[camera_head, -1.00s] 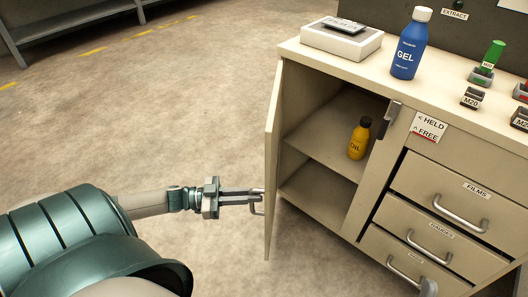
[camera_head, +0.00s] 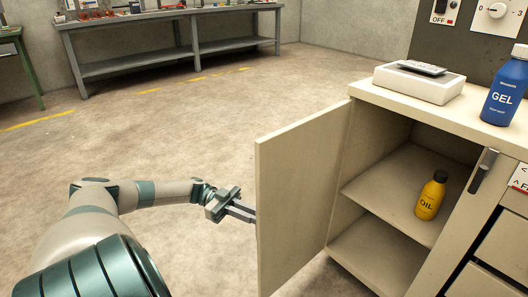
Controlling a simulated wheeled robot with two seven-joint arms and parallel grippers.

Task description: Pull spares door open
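The spares door (camera_head: 298,203) stands wide open, swung out to the left of the cabinet on its left-hand side, with its inner face toward me. My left gripper (camera_head: 244,212) is at the door's free left edge, reaching toward its outer face. Its fingertips and the door handle are hidden behind the door, so the grip on the handle does not show. The open compartment shows an inner shelf (camera_head: 390,190) with a yellow oil bottle (camera_head: 428,201) upright on it. My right gripper is not in view.
A blue gel bottle (camera_head: 505,88) and a pale box (camera_head: 419,84) stand on the cabinet top. A dark latch (camera_head: 483,171) is on the frame right of the opening. A grey workbench (camera_head: 168,25) stands at the back. The floor left of the door is clear.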

